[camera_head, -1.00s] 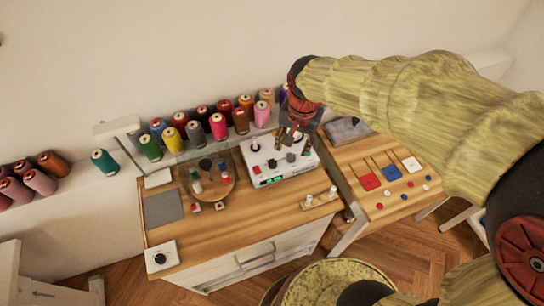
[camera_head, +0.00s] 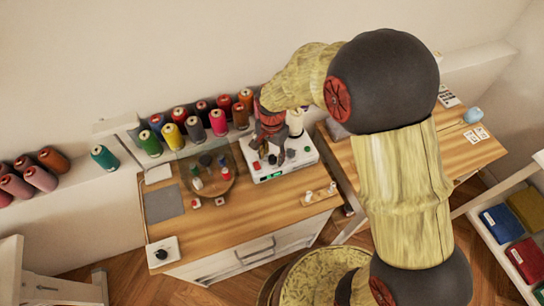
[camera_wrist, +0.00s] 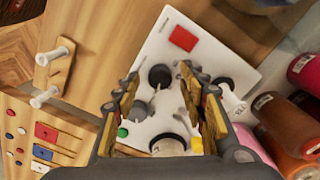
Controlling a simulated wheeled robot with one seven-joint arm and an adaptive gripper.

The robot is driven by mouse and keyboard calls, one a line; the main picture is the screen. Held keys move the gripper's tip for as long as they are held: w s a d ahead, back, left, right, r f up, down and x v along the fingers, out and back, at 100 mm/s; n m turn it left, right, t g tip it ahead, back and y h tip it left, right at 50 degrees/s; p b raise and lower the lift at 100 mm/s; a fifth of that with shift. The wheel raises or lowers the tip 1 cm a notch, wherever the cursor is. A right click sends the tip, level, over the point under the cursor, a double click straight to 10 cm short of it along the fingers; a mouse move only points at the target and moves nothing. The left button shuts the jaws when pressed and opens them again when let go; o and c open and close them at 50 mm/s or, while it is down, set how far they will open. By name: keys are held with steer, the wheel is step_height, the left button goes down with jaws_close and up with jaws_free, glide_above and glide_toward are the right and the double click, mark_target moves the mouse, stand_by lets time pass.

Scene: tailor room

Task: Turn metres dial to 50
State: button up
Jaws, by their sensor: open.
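A white control box (camera_head: 301,165) stands at the right end of the wooden table, with a small green display and a red switch on its front. In the wrist view the white panel (camera_wrist: 214,58) carries a red square (camera_wrist: 183,38), a black knob (camera_wrist: 160,75), a grey knob (camera_wrist: 140,110), another dark knob (camera_wrist: 222,83) and a green button (camera_wrist: 122,132). Lettering is too small to tell which is the metres dial. My gripper (camera_wrist: 158,78) is open above the panel, its fingers either side of the black knob in the picture; contact is not visible. The head view shows my gripper (camera_head: 279,155) hiding part of the box.
Thread spools (camera_head: 195,130) line the shelf behind the box. A round wooden tray (camera_head: 212,190) with small items stands to its left, a peg rack (camera_head: 320,196) in front. A small white box with a black knob (camera_head: 160,254) sits at the table's front left.

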steer(key=shift+f, duration=0.3)
steer(key=shift+c, duration=0.4)
jaws_close()
